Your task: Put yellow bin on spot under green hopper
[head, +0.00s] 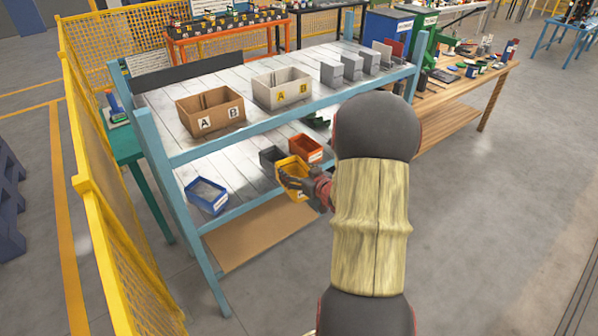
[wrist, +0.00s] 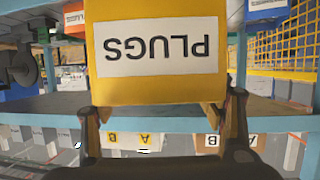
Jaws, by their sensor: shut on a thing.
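The yellow bin (head: 291,166) is at the front of the lower shelf (head: 236,166), and I cannot tell whether it touches the shelf. In the wrist view its yellow wall (wrist: 155,90) carries a white label reading PLUGS, upside down. My gripper (head: 299,184) is shut on the bin's near side; in the wrist view its fingers (wrist: 160,120) flank the bin. A dark green piece (head: 318,118), perhaps the green hopper, shows under the upper shelf, mostly hidden by my arm. The spot under it is hidden.
A grey bin (head: 271,158) and an orange bin (head: 306,148) stand close to the yellow bin. A blue bin (head: 206,196) sits at the shelf's left. The blue rack's upper shelf (head: 160,95) holds boxes marked A and B. A yellow fence (head: 95,150) runs along the left.

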